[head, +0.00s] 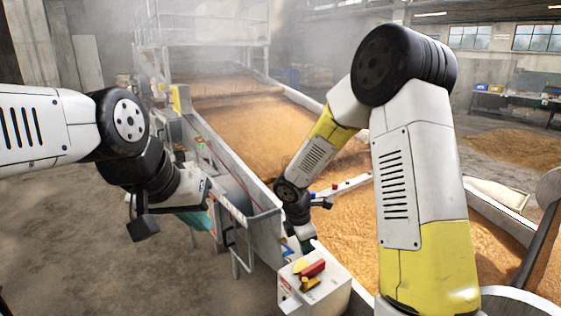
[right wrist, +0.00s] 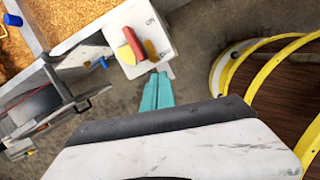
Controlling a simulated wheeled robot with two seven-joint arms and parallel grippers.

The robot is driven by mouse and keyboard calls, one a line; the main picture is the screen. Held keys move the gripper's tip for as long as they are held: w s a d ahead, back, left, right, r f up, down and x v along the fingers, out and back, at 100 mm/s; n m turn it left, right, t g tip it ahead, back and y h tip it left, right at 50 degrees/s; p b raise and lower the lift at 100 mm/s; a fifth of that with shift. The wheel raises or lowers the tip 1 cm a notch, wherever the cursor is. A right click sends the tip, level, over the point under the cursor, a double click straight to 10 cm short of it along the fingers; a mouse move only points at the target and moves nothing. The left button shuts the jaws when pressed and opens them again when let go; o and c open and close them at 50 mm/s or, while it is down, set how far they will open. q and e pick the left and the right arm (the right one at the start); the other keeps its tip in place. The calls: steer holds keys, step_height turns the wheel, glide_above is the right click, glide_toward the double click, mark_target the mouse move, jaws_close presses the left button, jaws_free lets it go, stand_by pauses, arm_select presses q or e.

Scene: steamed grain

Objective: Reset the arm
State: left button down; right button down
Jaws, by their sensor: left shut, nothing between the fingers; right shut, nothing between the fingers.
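My left arm reaches in from the left in the head view, and its gripper (head: 200,222) hangs over the floor beside the trough wall, partly hidden by my wrist. My right arm bends down over the grain, and its gripper (head: 306,246) points down just above the white control box (head: 325,298). In the right wrist view the teal fingers (right wrist: 157,92) of my right gripper lie together with nothing between them. They appear close to the edge of the control box (right wrist: 127,58), which has red, yellow and orange parts on top. I cannot tell if they touch it.
A long metal trough (head: 238,172) full of brown grain (head: 235,110) runs away from me. A curved yellow-edged rail (right wrist: 228,72) stands on the right in the right wrist view. Bare concrete floor (head: 80,230) lies open at left.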

steer(key=s+d+r+m+t+y, duration=0.1)
steer(key=s+d+r+m, duration=0.4)
steer(key=r, duration=0.3)
steer(key=s+d+r+m, duration=0.2)
steer(key=s+r+m, duration=0.3)
steer(key=r, duration=0.4)
steer(key=s+r+m+t+y, duration=0.2)
steer(key=s+r+m, duration=0.5)
steer(key=s+m, duration=0.4)
steer(key=shift+s+r+t+y, duration=0.15)
steer(key=shift+s+t+y, duration=0.2)
steer(key=shift+y, duration=0.25)
